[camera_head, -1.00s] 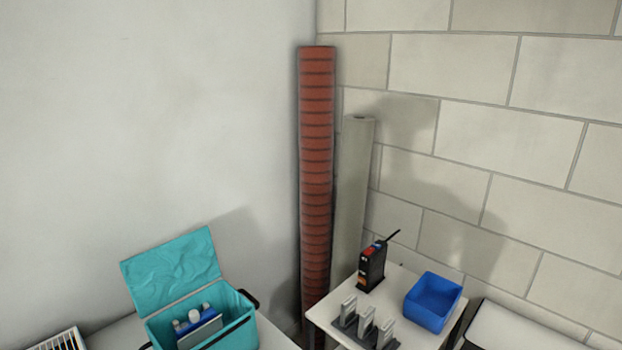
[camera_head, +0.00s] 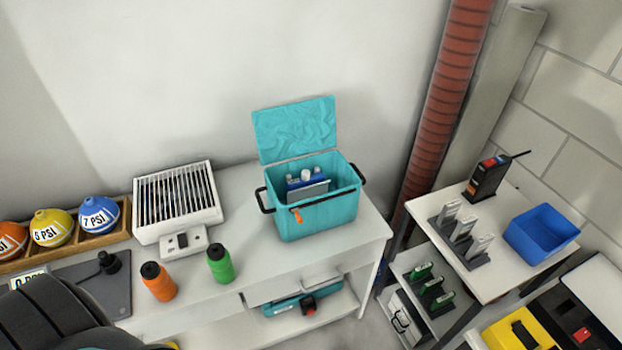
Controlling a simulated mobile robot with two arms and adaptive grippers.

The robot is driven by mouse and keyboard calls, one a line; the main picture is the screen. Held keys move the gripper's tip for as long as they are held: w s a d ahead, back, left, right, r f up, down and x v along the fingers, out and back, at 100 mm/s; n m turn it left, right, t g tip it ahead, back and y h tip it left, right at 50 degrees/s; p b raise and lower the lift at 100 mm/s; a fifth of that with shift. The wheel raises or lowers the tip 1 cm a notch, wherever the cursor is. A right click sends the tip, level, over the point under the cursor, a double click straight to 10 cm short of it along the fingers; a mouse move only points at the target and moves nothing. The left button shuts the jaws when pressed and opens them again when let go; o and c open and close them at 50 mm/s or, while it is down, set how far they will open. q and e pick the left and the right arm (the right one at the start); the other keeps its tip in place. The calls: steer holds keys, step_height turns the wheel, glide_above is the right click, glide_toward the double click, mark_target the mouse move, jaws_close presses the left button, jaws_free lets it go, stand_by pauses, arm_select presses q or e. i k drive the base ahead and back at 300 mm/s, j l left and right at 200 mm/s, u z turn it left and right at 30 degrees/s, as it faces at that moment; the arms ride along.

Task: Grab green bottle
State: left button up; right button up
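The green bottle (camera_head: 220,264) stands upright near the front edge of the white table (camera_head: 245,215), with a dark cap. An orange bottle (camera_head: 158,282) with a dark cap stands to its left. A teal cooler box (camera_head: 318,215) with its lid open is to the right and behind the green bottle. Neither of my grippers shows in the head view.
A grill-like appliance (camera_head: 180,198) stands behind the bottles. Labelled balls, including a yellow one (camera_head: 50,228), sit in a wooden rack at left. A blue bin (camera_head: 541,235) is on the right table. A red-brown column (camera_head: 445,95) stands between the tables.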

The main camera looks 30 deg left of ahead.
mark_target(219, 259)
steer(key=u, duration=1.65)
